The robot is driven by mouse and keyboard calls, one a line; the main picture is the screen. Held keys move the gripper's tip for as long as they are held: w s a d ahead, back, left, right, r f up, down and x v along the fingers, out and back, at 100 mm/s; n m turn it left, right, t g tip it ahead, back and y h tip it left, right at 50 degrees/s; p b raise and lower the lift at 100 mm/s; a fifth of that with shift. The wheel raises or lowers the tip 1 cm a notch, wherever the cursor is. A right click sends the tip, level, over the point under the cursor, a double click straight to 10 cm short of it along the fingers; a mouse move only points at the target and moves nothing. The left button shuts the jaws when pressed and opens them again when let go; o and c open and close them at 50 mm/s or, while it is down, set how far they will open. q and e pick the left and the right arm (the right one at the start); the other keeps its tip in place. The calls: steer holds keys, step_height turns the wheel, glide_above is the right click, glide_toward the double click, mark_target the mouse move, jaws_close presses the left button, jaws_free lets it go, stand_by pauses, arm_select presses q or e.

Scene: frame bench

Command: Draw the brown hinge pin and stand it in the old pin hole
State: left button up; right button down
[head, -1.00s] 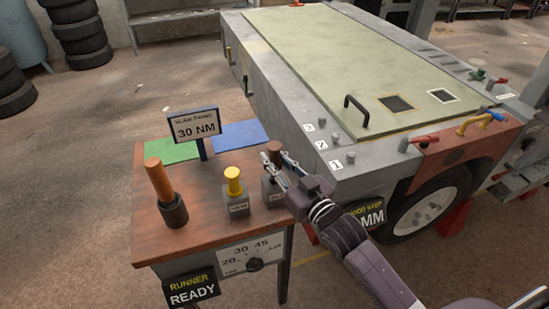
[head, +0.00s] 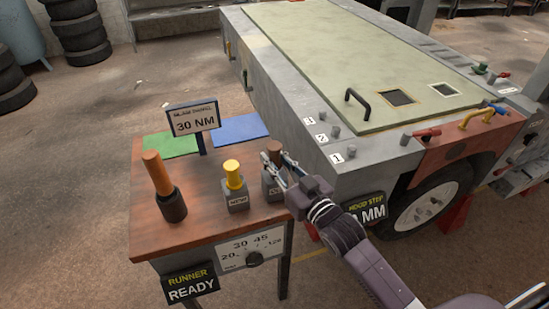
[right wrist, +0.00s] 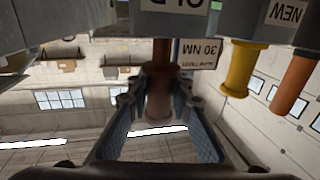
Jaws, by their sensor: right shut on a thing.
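The brown hinge pin (head: 275,149) is upright at the grey block labelled OLD, the old pin hole block (head: 270,190), at the table's right edge. My right gripper (head: 277,160) is shut on the pin's head. In the right wrist view, which is upside down, the pin (right wrist: 160,100) lies between the finger pads, and its thinner shaft runs to the OLD block (right wrist: 178,22). I cannot tell how deep the shaft sits in the hole. My left gripper is not in view.
A yellow pin (head: 233,170) stands in the NEW block (head: 236,200) just left of the OLD block. An orange-handled tool (head: 163,185) stands further left. A sign (head: 193,119) and green (head: 172,145) and blue (head: 239,128) mats are behind. The vehicle (head: 310,155) is close on the right.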

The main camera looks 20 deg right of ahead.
steer(key=shift+f+b, duration=0.9)
steer(key=shift+f, duration=0.55)
steer(key=c, duration=1.7)
jaws_free()
steer(key=shift+o, duration=0.2)
steer(key=v, duration=1.2)
